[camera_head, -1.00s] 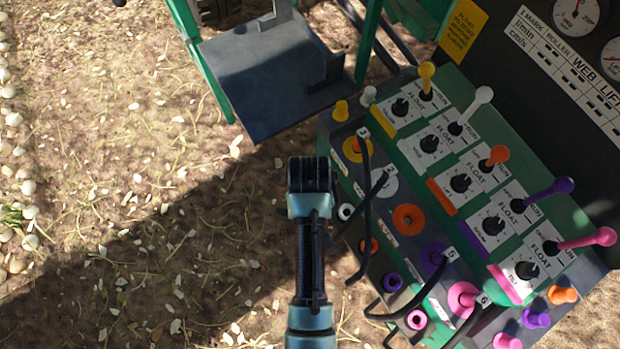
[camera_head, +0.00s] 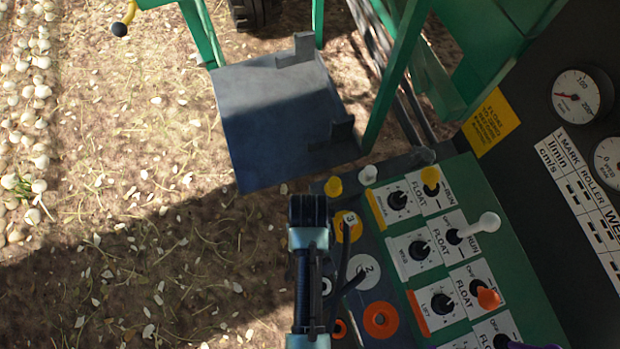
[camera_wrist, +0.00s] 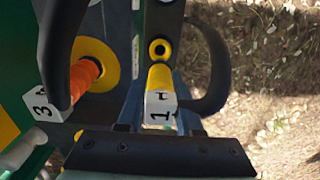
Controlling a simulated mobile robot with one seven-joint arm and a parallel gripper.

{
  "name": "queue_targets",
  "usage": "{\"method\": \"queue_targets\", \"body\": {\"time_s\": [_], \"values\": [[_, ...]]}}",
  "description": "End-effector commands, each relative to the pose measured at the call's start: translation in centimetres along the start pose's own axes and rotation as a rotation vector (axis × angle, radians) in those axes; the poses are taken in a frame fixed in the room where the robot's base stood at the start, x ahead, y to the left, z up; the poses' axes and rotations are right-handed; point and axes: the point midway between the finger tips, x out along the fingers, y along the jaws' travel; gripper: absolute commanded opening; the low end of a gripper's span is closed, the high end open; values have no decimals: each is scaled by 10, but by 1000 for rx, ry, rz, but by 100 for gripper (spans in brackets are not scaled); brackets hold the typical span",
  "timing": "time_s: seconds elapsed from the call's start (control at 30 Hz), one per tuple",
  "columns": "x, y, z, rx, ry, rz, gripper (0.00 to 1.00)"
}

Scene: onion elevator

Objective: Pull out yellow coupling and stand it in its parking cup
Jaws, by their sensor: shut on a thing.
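The yellow coupling (camera_wrist: 160,78), with a white tag reading 1, points away from me in the wrist view. My gripper (camera_wrist: 158,114) is shut on it, with blue-grey fingers on either side of the tag. Just beyond its far end is a small yellow ring (camera_wrist: 160,48) with a dark hole. I cannot tell whether the coupling's end touches that ring. In the head view my gripper (camera_head: 308,208) is seen from behind at the panel's left edge, and it hides the coupling. I cannot tell which part is the parking cup.
An orange coupling (camera_wrist: 85,76) tagged 3 sits in a yellow flange (camera_wrist: 98,55) beside mine. Dark hoses (camera_wrist: 212,70) curve close on both sides. The panel (camera_head: 485,215) has several levers. A grey platform (camera_head: 275,120) lies beyond. Open ground lies left.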

Motion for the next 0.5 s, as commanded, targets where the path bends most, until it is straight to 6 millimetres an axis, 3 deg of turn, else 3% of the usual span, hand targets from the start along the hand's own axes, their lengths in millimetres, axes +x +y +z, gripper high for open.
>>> {"method": "queue_targets", "body": {"time_s": [0.5], "values": [[43, 0, 0, 1, 2, 1, 0]]}}
